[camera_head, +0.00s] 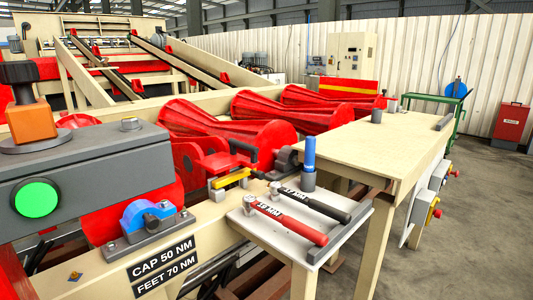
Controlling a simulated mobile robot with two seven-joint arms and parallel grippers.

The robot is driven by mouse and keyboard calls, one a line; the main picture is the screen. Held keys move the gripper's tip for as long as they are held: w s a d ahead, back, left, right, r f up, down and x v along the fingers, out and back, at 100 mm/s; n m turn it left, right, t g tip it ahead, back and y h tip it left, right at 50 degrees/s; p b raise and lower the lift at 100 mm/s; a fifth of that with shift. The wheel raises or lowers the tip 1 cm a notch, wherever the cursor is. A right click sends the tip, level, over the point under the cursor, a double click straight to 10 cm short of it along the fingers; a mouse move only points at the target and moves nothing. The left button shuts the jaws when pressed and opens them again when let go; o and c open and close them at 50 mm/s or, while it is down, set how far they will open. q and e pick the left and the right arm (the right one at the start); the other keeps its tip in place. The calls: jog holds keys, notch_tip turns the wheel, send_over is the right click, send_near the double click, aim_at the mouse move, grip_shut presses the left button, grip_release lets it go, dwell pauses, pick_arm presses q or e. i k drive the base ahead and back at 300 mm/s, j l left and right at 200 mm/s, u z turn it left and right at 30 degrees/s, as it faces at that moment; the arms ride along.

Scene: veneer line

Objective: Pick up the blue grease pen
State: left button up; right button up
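A blue upright cylinder, which looks like the blue grease pen (309,153), stands at the back of a small pale tray (262,228) right of the picture's middle. Its lower end is in or on a short grey-blue cup-like base (308,181). The pen's upper part is unobstructed. Neither of my grippers is in view.
A red-handled wrench (290,222) and a black-handled wrench (315,204) lie before the pen. A grey bar (341,236) edges the tray's right side. A yellow-and-red tool (231,175) sits to the left. A long beige table (385,142) lies behind, mostly clear.

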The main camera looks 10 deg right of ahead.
aim_at(311, 141)
jog(key=i+l+u, duration=0.15)
jog(key=l, duration=0.55)
jog(key=i+l+u, duration=0.2)
jog(key=l, duration=0.5)
jog(key=l+u, duration=0.15)
jog(key=l, duration=0.6)
jog(key=k, duration=0.05)
